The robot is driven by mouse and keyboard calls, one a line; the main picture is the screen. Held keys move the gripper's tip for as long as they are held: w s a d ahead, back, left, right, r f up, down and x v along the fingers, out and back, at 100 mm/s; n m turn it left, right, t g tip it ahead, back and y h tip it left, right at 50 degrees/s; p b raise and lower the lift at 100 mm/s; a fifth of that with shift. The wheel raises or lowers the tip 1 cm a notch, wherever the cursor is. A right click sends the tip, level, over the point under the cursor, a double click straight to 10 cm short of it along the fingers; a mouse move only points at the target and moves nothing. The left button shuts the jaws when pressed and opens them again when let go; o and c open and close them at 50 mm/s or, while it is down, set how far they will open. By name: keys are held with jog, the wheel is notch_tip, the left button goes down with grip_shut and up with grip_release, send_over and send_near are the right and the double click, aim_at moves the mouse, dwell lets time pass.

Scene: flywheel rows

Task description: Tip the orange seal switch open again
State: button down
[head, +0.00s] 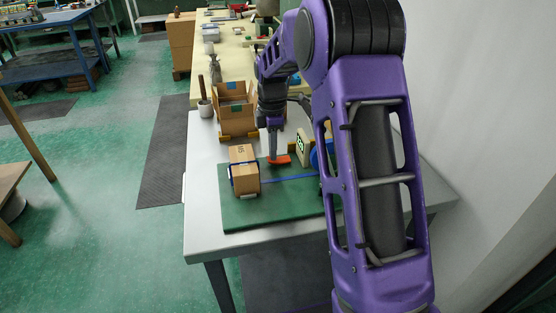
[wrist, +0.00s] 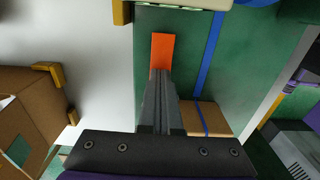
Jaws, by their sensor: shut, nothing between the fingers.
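The orange seal switch (head: 281,160) is a small flat paddle on the green board (head: 243,213). It also shows in the wrist view (wrist: 162,49), just beyond the fingertips. My gripper (head: 273,158) points down at the switch; its fingers are shut together with nothing between them. In the wrist view the fingertips (wrist: 160,72) meet or overlap the near end of the orange paddle. I cannot tell whether they touch it. The switch's base and its tilt are hard to make out.
A brown carton (head: 244,177) sits on the board with a blue strap (head: 290,178) running right from it. A pale stand with a green display (head: 302,145) and a blue wheel are close on the right. An open cardboard box (head: 236,113) and a cup (head: 205,109) stand behind.

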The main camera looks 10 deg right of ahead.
jog(key=shift+f, duration=0.2)
notch_tip(320, 180, up, 7)
jog(key=p, duration=0.5)
jog(key=shift+r+p, duration=0.1)
jog(key=shift+p, duration=0.3)
dwell(0.3)
